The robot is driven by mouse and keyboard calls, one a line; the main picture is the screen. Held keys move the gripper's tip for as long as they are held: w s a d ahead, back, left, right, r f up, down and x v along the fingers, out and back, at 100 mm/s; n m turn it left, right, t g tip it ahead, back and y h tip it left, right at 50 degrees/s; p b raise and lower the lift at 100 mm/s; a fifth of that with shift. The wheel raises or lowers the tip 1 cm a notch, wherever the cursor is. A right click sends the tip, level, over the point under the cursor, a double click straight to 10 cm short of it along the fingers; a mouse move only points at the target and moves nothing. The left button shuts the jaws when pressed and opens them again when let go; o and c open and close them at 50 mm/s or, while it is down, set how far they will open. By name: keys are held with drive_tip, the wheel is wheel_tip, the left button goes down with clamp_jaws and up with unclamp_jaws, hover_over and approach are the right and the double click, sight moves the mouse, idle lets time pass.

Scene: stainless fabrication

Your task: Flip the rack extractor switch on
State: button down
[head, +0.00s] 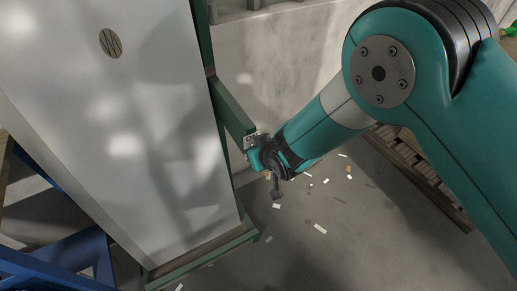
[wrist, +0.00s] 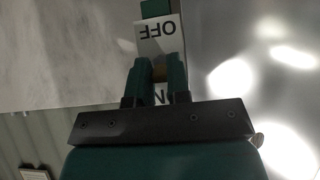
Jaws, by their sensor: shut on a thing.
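The rack extractor switch has a white label plate on the end of a green rack beam. In the wrist view the plate (wrist: 160,36) reads "OFF" upside down beyond my fingers. Part of "ON" shows between the fingers near their base. My gripper (wrist: 157,62) is at the plate, its two dark green fingers close together and shut on the switch lever, which they mostly hide. I cannot tell which way the lever points. In the head view the plate (head: 251,139) is small and partly covered by my gripper (head: 257,153).
A large pale metal sheet (head: 140,120) stands in the green rack (head: 232,110) to the left. A blue frame (head: 85,255) is at lower left. A wooden pallet (head: 425,170) lies behind my arm at right. Scraps litter the grey floor (head: 320,255).

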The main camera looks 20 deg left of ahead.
drive_tip(key=shift+a+r+h, duration=0.1)
drive_tip(key=shift+h, duration=0.3)
drive_tip(key=c, duration=1.1)
unclamp_jaws()
drive_tip(key=v, duration=0.8)
drive_tip(key=b+v, duration=0.1)
drive_tip(key=v, duration=0.8)
drive_tip(key=shift+w+d+r, duration=0.1)
drive_tip(key=shift+d+r, duration=0.15)
